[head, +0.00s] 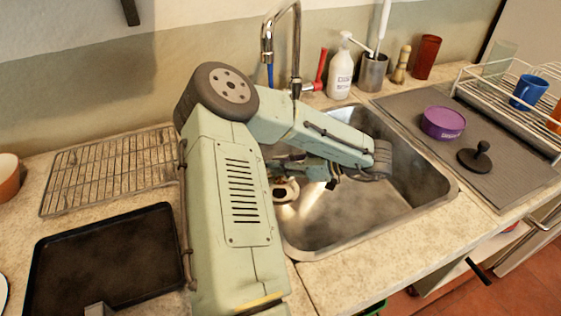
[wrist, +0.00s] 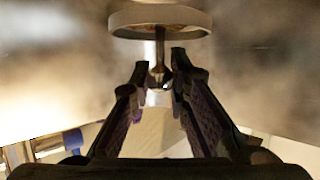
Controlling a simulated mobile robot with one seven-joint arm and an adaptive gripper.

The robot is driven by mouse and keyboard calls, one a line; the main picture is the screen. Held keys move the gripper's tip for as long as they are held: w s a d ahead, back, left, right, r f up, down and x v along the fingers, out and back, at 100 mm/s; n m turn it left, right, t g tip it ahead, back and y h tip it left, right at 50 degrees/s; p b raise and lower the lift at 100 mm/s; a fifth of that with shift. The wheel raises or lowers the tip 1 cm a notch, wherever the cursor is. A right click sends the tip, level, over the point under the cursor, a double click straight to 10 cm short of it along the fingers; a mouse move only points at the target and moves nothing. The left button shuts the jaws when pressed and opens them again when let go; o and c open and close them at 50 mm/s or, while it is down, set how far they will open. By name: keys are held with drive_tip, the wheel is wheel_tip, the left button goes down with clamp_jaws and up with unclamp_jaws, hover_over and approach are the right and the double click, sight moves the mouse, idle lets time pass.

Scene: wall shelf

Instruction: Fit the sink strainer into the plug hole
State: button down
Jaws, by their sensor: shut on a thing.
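The sink strainer shows in the wrist view as a pale round rim (wrist: 160,20) with a thin metal stem. My gripper (wrist: 159,70) is shut on that stem, and the rim lies just beyond the fingertips. In the head view my gripper (head: 278,170) is inside the left part of the sink (head: 340,225), partly hidden by my arm. A pale round shape with a dark middle (head: 286,191) shows just below it; I cannot tell whether this is the strainer or the plug hole. I cannot make out the plug hole in the wrist view.
A tap (head: 296,50) stands behind the sink, with a soap bottle (head: 341,74) beside it. A purple tin (head: 443,122) and a black knobbed disc (head: 476,158) lie on the right mat. A wire rack (head: 110,170) and dark tray (head: 100,262) lie left. The sink's right part is clear.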

drive_tip(key=shift+f+b, duration=1.15)
drive_tip(key=shift+f, duration=0.9)
drive_tip(key=shift+f+b, duration=0.75)
drive_tip(key=shift+f, duration=0.45)
drive_tip(key=c, duration=1.4)
unclamp_jaws()
drive_tip(key=shift+c, duration=0.2)
drive_tip(key=v, duration=1.2)
drive_tip(key=shift+s, duration=0.1)
